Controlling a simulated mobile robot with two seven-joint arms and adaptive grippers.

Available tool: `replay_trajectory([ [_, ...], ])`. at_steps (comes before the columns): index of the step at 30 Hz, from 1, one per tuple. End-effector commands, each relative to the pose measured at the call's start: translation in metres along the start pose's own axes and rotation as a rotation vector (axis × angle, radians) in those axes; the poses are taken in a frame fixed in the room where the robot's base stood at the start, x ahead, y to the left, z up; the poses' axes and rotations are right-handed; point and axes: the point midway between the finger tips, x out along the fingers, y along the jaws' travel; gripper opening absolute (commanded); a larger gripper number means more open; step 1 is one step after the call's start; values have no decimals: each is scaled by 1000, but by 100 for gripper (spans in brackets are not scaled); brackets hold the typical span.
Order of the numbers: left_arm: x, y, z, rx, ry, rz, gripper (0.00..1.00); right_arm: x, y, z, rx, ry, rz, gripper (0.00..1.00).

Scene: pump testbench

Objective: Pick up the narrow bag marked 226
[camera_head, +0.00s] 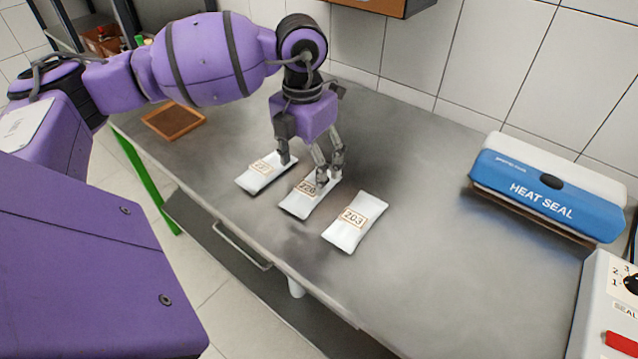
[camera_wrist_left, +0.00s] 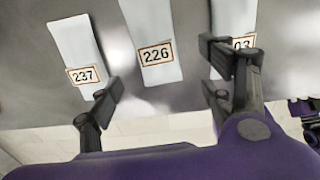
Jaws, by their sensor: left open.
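The narrow white bag marked 226 (camera_head: 299,206) lies flat on the metal table, the middle one of three bags. My left gripper (camera_head: 306,171) is open and points down over its far end, with the fingers spread to either side. In the left wrist view, bag 226 (camera_wrist_left: 152,28) lies between the two open fingers of the left gripper (camera_wrist_left: 161,72), its label toward the palm. I cannot tell whether the fingers touch the table. The far part of the bag is hidden by the fingers in the head view. My right gripper is not in view.
Bag 237 (camera_head: 257,182) lies to the left and bag 203 (camera_head: 348,233) to the right, both close by. A brown tray (camera_head: 174,121) is at the left back. A blue heat sealer (camera_head: 540,192) stands at the right. The table between is clear.

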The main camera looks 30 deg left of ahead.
Motion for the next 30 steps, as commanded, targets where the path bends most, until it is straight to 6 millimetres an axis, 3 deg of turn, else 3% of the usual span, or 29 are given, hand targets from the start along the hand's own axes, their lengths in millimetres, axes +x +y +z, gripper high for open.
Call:
replay_trajectory([
  [11, 44, 3, 4, -4, 2, 4, 73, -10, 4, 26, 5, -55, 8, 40],
  [18, 72, 4, 6, -3, 1, 5, 73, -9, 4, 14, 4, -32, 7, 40],
  [25, 74, 4, 6, -2, 0, 5, 73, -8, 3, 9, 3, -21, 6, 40],
  [30, 74, 4, 6, -2, 0, 5, 54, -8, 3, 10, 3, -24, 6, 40],
])
